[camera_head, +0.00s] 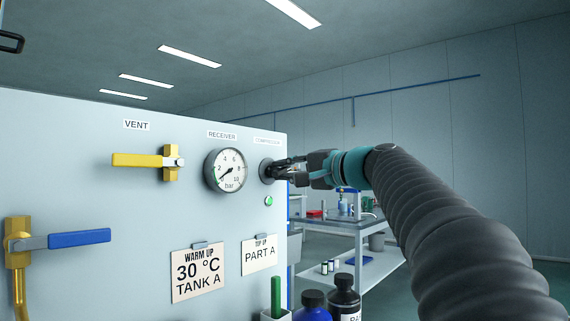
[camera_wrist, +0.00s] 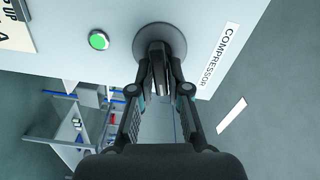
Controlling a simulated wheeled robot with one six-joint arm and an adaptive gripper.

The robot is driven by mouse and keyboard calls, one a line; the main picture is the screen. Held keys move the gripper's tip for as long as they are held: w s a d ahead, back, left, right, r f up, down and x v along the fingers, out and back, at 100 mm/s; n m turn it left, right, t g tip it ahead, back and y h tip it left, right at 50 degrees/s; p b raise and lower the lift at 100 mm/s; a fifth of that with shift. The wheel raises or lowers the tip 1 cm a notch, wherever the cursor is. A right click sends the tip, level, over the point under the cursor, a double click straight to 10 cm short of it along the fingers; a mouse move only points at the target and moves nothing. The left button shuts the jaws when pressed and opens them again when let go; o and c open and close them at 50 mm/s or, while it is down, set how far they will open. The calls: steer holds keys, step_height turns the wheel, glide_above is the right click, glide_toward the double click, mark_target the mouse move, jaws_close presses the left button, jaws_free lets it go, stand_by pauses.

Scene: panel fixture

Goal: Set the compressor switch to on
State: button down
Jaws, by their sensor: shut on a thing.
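The compressor switch is a dark round knob on the light panel, with its base (camera_head: 265,171) at the panel's right edge. In the wrist view its round base (camera_wrist: 148,38) is at the top middle, and the handle is partly hidden between my fingers. My gripper (camera_head: 283,168) reaches it from the right and is shut on the knob; the fingers also show in the wrist view (camera_wrist: 160,72). The COMPRESSOR label (camera_wrist: 218,57) is beside the knob. A green round lamp (camera_wrist: 98,40) sits near it and appears lit; it also shows in the head view (camera_head: 269,201). The knob's setting cannot be told.
A receiver gauge (camera_head: 226,170) is just left of the knob. A yellow vent handle (camera_head: 140,160) and a blue lever (camera_head: 80,238) stick out farther left. Bottles (camera_head: 344,296) and a holder with a green item (camera_head: 276,297) stand below. A workbench (camera_head: 345,226) is behind.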

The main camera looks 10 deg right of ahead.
steer(key=shift+f+m+p, duration=0.25)
steer(key=shift+m+p, duration=0.2)
steer(key=shift+m, duration=0.85)
steer(key=c, duration=1.2)
jaws_free()
steer(key=shift+a, duration=0.1)
steer(key=shift+s, duration=0.1)
steer(key=v, duration=1.2)
